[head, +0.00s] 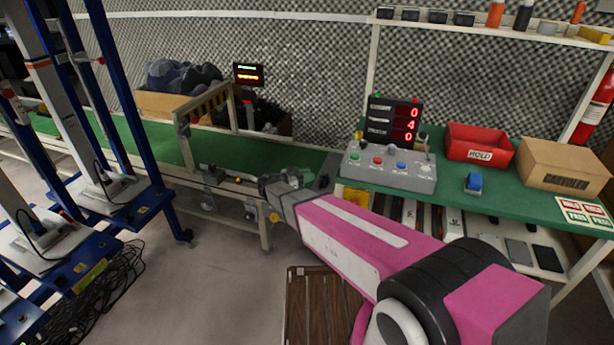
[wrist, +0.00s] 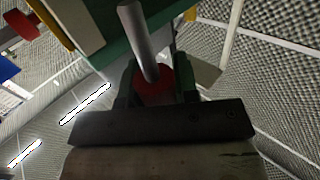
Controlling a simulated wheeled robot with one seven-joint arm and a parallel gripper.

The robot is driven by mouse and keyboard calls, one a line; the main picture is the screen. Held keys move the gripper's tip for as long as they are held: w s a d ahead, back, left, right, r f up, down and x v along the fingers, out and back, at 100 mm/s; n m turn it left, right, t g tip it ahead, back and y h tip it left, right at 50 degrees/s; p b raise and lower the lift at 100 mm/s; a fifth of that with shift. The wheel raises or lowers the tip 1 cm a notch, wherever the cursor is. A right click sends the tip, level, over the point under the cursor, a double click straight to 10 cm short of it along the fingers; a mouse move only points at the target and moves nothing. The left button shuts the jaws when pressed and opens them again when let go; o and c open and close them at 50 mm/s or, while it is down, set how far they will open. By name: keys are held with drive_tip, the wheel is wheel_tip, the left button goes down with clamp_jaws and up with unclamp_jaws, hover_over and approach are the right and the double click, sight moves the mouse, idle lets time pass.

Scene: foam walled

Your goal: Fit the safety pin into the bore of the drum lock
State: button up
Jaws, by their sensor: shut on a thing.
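My gripper (wrist: 157,82) is shut on the red end of a pin in the wrist view. The safety pin (wrist: 138,38) has a plain grey cylindrical shaft that sticks out beyond the fingers and leans to the upper left. In the head view my gripper (head: 268,186) is at the end of my pink arm, by the right part of the green conveyor; its fingertips and the pin are too small to make out there. I cannot clearly identify the drum lock or its bore in either view.
A grey button box (head: 390,170) stands on the green bench, with a red bin (head: 478,146) and a cardboard box (head: 562,168) to its right. Blue frames (head: 130,120) stand at left.

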drive_tip(key=shift+f, duration=0.65)
idle(1.2)
drive_tip(key=shift+r, duration=0.4)
drive_tip(key=shift+f, duration=0.65)
idle(1.3)
drive_tip(key=o, duration=1)
drive_tip(key=v, duration=1)
drive_tip(key=shift+s+a, duration=0.2)
drive_tip(key=shift+a, duration=0.15)
